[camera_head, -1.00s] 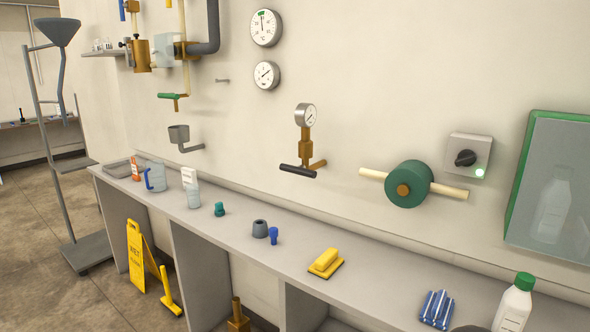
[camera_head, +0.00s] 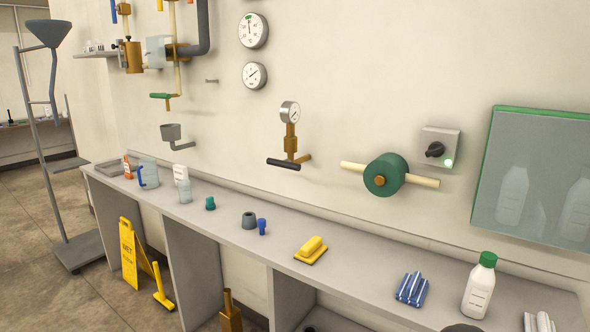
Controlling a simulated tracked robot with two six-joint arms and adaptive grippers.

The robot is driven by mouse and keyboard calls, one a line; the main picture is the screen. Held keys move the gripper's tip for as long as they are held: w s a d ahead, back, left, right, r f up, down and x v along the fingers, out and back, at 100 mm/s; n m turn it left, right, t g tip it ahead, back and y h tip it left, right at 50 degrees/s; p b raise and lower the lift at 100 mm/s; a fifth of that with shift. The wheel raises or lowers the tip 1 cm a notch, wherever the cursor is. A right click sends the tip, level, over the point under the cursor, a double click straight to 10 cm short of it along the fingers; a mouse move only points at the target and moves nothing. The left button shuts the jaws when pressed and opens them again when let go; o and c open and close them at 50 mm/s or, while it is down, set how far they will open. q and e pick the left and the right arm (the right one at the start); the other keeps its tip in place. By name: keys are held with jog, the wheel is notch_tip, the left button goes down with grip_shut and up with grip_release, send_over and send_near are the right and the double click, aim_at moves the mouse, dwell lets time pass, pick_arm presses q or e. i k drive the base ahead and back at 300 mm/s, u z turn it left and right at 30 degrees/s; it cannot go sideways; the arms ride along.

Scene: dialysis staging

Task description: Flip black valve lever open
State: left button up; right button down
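The black valve lever (camera_head: 284,164) is on a brass valve (camera_head: 291,143) on the wall, below a small round gauge (camera_head: 290,111). The lever lies nearly level, pointing left from the valve, with a short brass pipe end to its right. Another lever, green (camera_head: 161,96), sits on a thin pipe further left. Neither of my grippers shows in the head view.
A grey counter (camera_head: 345,272) runs along the wall below the valve. A green wheel (camera_head: 385,175) and a dial switch (camera_head: 438,148) are on the wall at right. A yellow wet-floor sign (camera_head: 130,255) stands on the floor.

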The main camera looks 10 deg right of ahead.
aim_at(286, 163)
jog(key=k, duration=1.1)
jog(key=u, duration=0.65)
jog(key=i, duration=1.85)
jog(key=z, duration=0.6)
